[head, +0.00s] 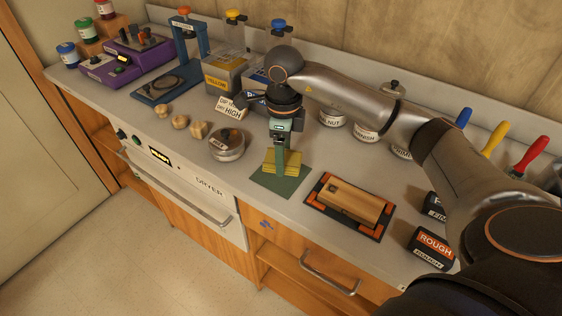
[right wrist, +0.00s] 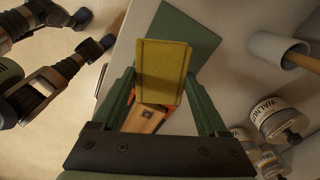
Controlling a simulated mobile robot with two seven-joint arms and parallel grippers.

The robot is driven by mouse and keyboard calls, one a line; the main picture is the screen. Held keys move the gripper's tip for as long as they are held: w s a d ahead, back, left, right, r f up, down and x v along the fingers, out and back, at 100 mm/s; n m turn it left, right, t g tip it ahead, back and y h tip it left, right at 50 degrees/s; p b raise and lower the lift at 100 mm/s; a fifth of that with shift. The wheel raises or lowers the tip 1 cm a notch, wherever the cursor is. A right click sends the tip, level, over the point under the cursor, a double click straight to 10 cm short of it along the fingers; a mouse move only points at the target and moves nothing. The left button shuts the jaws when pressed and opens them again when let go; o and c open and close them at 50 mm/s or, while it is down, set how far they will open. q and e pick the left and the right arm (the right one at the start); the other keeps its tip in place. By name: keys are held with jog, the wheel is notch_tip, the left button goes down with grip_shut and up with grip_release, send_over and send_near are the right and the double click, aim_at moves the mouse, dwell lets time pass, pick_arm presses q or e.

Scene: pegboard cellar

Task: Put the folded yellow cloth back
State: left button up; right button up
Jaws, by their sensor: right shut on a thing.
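The folded yellow cloth (head: 270,166) is at the tip of my right gripper (head: 281,152), over the green mat (head: 284,187) on the bench. In the right wrist view the cloth (right wrist: 162,65) sits between the two green fingers of my right gripper (right wrist: 160,80), which are shut on it. Part of the mat (right wrist: 198,42) shows beyond the cloth there. I cannot tell whether the cloth touches the mat. My left gripper is not in view in the head view.
A wooden block (head: 346,201) lies in a black and orange tray right of the mat. A round tin (head: 227,144) stands to the left. Black ROUGH block (head: 432,248) and several cans (head: 367,132) are to the right. The dryer (head: 190,187) is below the bench top.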

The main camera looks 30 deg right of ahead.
jog(key=w+f, duration=0.1)
jog(key=w+d+f, duration=0.1)
jog(key=f, duration=0.1)
jog(key=shift+w, duration=0.1)
jog(key=shift+w+f+p, duration=0.1)
jog(key=shift+f+p, duration=0.35)
jog(key=shift+f, duration=1.1)
jog(key=shift+f, duration=0.15)
jog(key=o, duration=1.1)
notch_tip(320, 180, up, 12)
jog(key=shift+r+b, duration=0.2)
jog(key=shift+b, duration=0.35)
